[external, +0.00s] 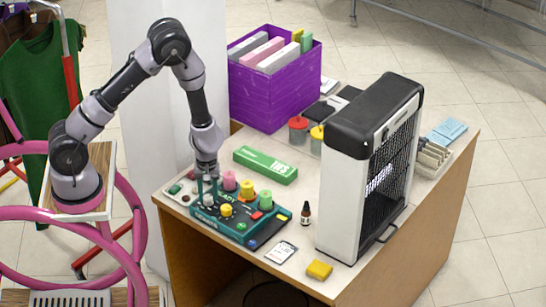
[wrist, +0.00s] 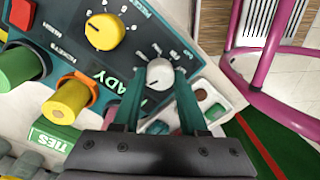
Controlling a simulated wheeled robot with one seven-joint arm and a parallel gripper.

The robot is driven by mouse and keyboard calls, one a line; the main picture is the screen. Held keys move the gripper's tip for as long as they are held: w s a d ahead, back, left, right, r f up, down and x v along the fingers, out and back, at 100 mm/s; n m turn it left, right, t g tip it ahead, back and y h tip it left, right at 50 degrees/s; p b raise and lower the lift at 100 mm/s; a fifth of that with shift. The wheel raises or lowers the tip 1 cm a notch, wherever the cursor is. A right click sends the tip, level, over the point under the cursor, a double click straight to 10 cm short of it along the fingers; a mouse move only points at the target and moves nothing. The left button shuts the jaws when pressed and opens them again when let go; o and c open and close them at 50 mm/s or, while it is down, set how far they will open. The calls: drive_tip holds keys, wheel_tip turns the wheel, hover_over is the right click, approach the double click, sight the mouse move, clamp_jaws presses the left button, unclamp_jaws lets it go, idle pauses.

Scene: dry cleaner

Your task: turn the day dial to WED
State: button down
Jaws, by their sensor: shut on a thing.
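The white dial (wrist: 160,72) sits on the teal control panel (external: 236,232), with small white day marks around it that are too blurred to read surely. A short dark pointer line shows on its face, toward the lower left in the wrist view. My gripper (wrist: 160,78) points down over the panel's left part, its two teal fingers shut on the white dial from either side. In the external view my gripper (external: 207,191) hides part of this dial.
Beside it on the panel are a yellow dial (wrist: 104,32), a yellow peg (wrist: 68,100), a green peg (wrist: 17,66) and a red button (wrist: 22,13). A green box (external: 265,165), a dark bottle (external: 305,213) and a tall black-and-white machine (external: 345,190) stand close by.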

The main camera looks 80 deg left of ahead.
sight(209, 198)
drive_tip(key=m, duration=0.7)
drive_tip(key=shift+d, duration=0.1)
drive_tip(key=m, duration=0.6)
drive_tip(key=shift+m, duration=0.4)
drive_tip(key=shift+c, duration=2.2)
unclamp_jaws()
drive_tip(key=shift+r, duration=0.1)
wheel_tip(209, 198, up, 11)
drive_tip(key=shift+d+f, duration=0.2)
drive_tip(key=shift+r, duration=0.1)
